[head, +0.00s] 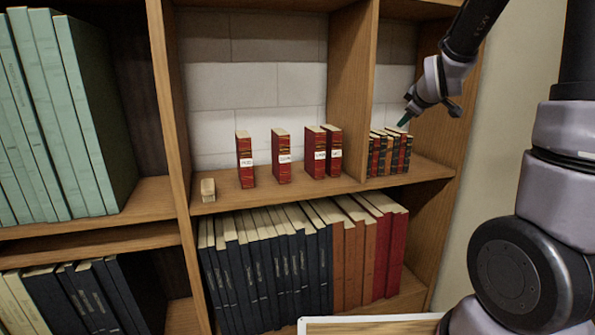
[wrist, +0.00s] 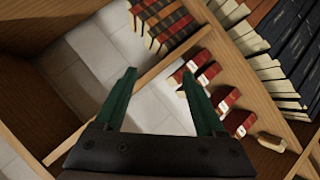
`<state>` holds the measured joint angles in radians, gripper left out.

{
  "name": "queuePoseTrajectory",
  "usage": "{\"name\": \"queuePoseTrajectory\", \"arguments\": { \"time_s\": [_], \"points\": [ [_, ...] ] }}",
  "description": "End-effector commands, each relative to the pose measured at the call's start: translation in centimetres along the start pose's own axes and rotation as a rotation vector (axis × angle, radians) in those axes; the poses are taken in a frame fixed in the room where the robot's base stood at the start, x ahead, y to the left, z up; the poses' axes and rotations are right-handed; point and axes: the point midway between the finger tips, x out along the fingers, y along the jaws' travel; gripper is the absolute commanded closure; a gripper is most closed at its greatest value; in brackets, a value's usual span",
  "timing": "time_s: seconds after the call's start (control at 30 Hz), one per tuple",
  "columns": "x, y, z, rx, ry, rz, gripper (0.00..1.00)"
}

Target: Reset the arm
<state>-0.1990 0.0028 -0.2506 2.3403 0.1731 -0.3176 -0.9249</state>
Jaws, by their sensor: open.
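My gripper (head: 407,119) is at the upper right in the head view, just above a row of small dark and red books (head: 389,153) in the right compartment. In the wrist view my gripper (wrist: 158,85) shows two green fingers spread apart with nothing between them. The same small books (wrist: 162,22) show at the top of the wrist view, beyond the fingertips. It is unclear whether a fingertip touches them. My arm reaches in from the upper right.
Red labelled books (head: 245,160) stand upright and spaced on the middle shelf (head: 300,189), with a small beige block (head: 208,190) at its left. A wooden divider (head: 352,95) separates the compartments.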

Motion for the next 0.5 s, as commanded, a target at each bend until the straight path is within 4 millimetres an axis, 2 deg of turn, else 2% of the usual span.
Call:
{"name": "queuePoseTrajectory", "arguments": {
  "time_s": [0.03, 0.17, 0.4, 0.5],
  "points": [
    [-2.6, 0.1, -0.2, 0.124, -0.006, -0.033, 0.28],
    [-8.7, -1.2, -0.1, 0.437, -0.057, -0.141, 0.28],
    [-20.3, -5.7, 0.7, 0.946, -0.219, -0.297, 0.28],
    [-24.1, -7.8, 1.2, 1.101, -0.295, -0.331, 0.28]
  ]
}}
